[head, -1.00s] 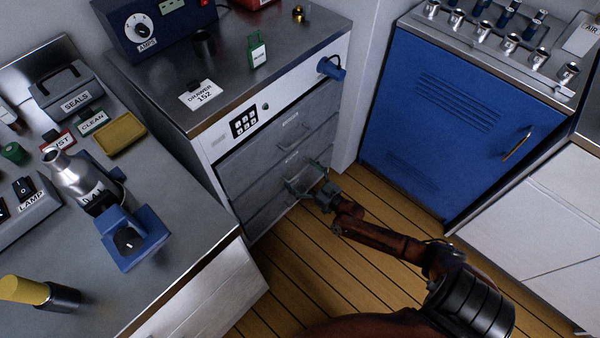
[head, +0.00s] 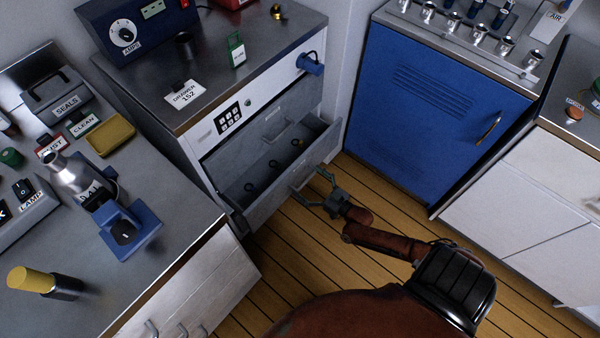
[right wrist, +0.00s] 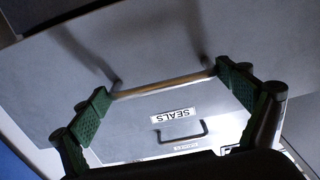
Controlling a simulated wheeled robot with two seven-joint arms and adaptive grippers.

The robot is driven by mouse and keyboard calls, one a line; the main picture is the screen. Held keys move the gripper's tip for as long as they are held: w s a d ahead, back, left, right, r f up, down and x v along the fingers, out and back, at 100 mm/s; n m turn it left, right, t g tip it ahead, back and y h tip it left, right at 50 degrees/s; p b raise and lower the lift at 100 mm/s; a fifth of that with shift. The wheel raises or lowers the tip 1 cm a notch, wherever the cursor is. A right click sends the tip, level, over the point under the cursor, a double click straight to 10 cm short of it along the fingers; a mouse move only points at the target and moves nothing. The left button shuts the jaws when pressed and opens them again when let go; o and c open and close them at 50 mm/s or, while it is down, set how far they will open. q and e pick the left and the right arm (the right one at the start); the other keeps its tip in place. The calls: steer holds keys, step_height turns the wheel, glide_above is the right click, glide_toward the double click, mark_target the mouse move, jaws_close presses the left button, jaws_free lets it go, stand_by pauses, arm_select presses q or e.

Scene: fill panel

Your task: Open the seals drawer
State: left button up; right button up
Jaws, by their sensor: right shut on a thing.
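The seals drawer (head: 285,183) stands pulled out from the grey cabinet, its inside showing from above. Several small dark ring-like pieces (head: 275,163) are in or just behind its opening. My right gripper (head: 311,188) is at the drawer's front, shut on its bar handle. In the right wrist view my right gripper's green finger pads (right wrist: 165,92) sit at the two ends of the pale handle bar (right wrist: 165,86). The SEALS label (right wrist: 174,115) shows upside down beside that bar. My left gripper is in neither view now.
A keypad (head: 230,118) and a DRAWER 152 card (head: 186,94) are on the cabinet. A blue locker (head: 430,110) stands to the right. A bench (head: 170,258) with a SEALS case (head: 62,95) is at the left. Wooden floor (head: 335,260) is clear around my arm.

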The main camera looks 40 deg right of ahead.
arm_select(q)
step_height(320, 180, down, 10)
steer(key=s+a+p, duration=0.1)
steer(key=p, duration=0.1)
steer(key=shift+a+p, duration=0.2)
steer(key=shift+p, duration=0.1)
arm_select(e)
steer(key=s+d, duration=0.1)
steer(key=s, duration=1.1)
steer(key=shift+s+d, duration=0.15)
steer(key=shift+s, duration=0.15)
steer(key=o, duration=1.4)
steer(key=shift+s, duration=0.1)
steer(key=s, duration=0.8)
steer(key=s+d, duration=0.1)
steer(key=s, duration=0.3)
steer(key=shift+w, duration=0.1)
